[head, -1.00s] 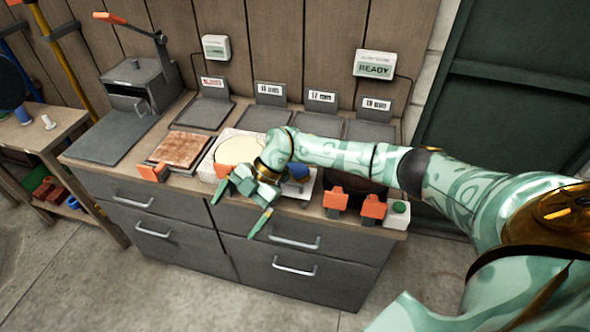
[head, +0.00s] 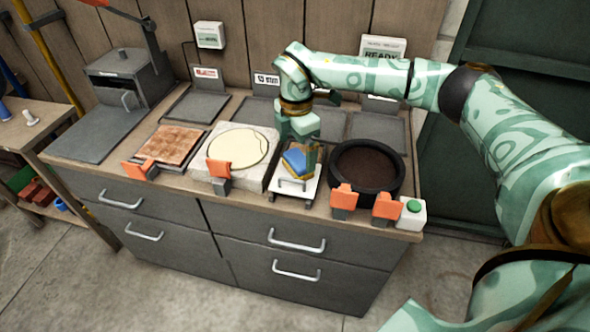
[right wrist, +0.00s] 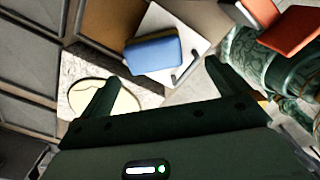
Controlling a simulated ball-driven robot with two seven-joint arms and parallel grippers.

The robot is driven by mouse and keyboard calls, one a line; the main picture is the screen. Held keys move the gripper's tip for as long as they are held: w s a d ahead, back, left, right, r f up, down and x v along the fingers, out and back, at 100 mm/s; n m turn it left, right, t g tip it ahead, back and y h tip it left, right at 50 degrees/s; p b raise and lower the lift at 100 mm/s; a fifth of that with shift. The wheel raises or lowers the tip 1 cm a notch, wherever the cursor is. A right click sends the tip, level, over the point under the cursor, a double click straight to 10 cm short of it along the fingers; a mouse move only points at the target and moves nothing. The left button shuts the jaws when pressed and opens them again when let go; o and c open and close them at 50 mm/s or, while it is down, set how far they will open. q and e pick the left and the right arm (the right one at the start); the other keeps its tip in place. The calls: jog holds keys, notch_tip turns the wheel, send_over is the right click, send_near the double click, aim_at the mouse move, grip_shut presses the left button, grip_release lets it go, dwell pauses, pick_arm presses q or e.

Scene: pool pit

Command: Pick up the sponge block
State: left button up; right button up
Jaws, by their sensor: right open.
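The sponge block (head: 294,163), blue on top with a yellow layer below, lies on a small white tray (head: 284,187) at the counter's front. In the right wrist view the blue sponge block (right wrist: 153,54) shows beyond the fingers, on the white tray (right wrist: 188,32). My right gripper (head: 301,148) points down just above and behind the sponge block. In the right wrist view its two fingers (right wrist: 160,76) are wide apart with nothing between the tips. In the head view a finger partly covers the sponge's right side. My left gripper is not in view.
Left of the tray is a pale stone slab with a cream disc (head: 238,149); right is a round black pan (head: 366,170). Orange clamps (head: 219,173) and a green button box (head: 411,214) line the front edge.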

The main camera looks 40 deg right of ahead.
aim_at(297, 160)
jog(key=f+b, duration=0.1)
jog(key=f, duration=0.1)
jog(key=f+b, duration=0.1)
jog(key=f, duration=0.1)
jog(key=f+b, duration=0.1)
jog(key=f, duration=0.1)
jog(key=shift+w+d+f, duration=0.15)
jog(key=shift+d+f, duration=0.1)
jog(key=shift+f, duration=0.05)
jog(key=shift+r, duration=0.25)
jog(key=shift+c, duration=0.3)
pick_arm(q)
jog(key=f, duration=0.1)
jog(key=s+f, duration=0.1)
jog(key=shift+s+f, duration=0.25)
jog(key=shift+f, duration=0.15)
pick_arm(e)
jog(key=c, duration=1)
jog(key=shift+c, duration=0.2)
